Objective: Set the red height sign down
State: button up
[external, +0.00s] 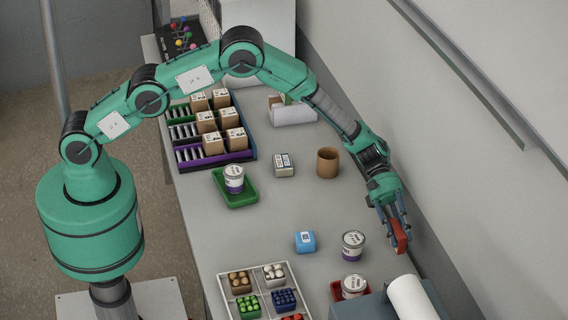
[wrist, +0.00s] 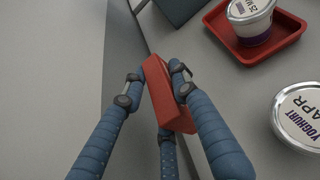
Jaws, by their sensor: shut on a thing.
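The red height sign (external: 400,236) is a small red block held between the fingers of my gripper (external: 392,226). In the wrist view the red height sign (wrist: 163,92) sits tilted between the blue fingertips of my gripper (wrist: 157,88), which are shut on it. It is near the right edge of the table, close to the wall. I cannot tell whether its lower end touches the table. Any markings on the sign are not visible.
A yoghurt tub (external: 353,245) stands left of my gripper. Another tub (external: 354,286) stands on a red tray (external: 337,291) nearer the camera, beside a white roll (external: 412,298). A blue box (external: 305,242) and brown cup (external: 328,162) stand apart on the table. The wall is close at right.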

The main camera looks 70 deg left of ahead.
jog(key=shift+f, duration=2.8)
jog(key=shift+f, duration=0.1)
jog(key=shift+f, duration=1.75)
jog(key=shift+f+b, duration=0.15)
jog(key=shift+b, duration=0.15)
jog(key=o, duration=0.7)
jog(key=shift+o, duration=0.7)
